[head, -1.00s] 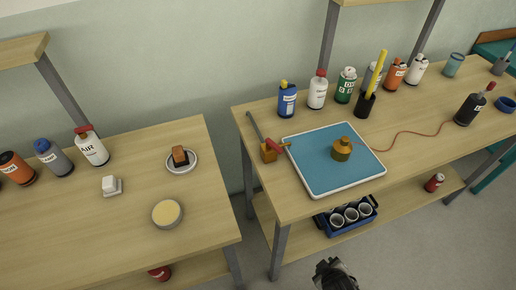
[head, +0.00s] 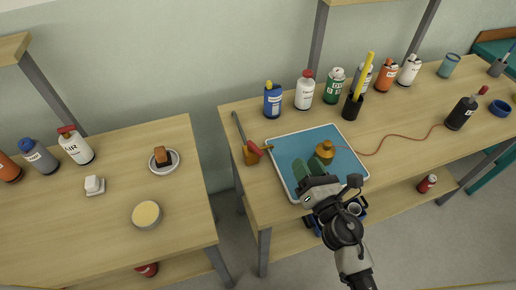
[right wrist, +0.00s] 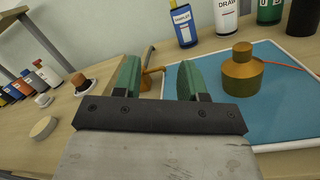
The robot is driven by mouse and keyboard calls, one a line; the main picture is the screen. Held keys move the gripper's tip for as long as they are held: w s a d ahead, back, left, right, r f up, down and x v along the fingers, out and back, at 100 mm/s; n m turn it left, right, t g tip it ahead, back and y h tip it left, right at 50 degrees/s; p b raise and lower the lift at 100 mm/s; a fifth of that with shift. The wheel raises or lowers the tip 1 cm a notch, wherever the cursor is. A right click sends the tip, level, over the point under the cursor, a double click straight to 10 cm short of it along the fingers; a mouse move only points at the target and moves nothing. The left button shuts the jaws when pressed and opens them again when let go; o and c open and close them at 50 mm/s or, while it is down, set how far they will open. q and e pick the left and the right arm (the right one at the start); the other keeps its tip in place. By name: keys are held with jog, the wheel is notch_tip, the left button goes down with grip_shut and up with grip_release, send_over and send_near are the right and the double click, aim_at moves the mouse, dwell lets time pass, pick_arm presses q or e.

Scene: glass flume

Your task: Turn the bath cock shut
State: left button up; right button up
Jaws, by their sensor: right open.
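My left gripper is not in view.
A brass weight-shaped pot (head: 326,150) stands in the tray close to my right fingers; a red cord runs right from beside it. Bottles and a yellow-stemmed holder (head: 353,106) line the back. A second table (head: 90,230) stands left across a gap.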

aim_at(262, 155)
jog(key=a+f+n+g+y, duration=0.1)
jog(key=n, duration=0.1)
jog(key=a+f+n+g+y, duration=0.1)
jog(key=a+n, duration=0.1)
jog(key=n, duration=0.1)
jog(key=a+f+n+g+y, duration=0.1)
jog(key=a+n+y, duration=0.1)
jog(key=n, duration=0.1)
jog(key=shift+s+g, duration=0.2)
jog(key=shift+g, duration=0.1)
jog(key=shift+w+a+f+n, duration=0.15)
jog(key=shift+a+n, duration=0.05)
jog(key=shift+n, duration=0.2)
jog(key=p+x, duration=0.1)
jog(key=x, duration=0.9)
jog(key=shift+a+f, duration=0.15)
grip_shut()
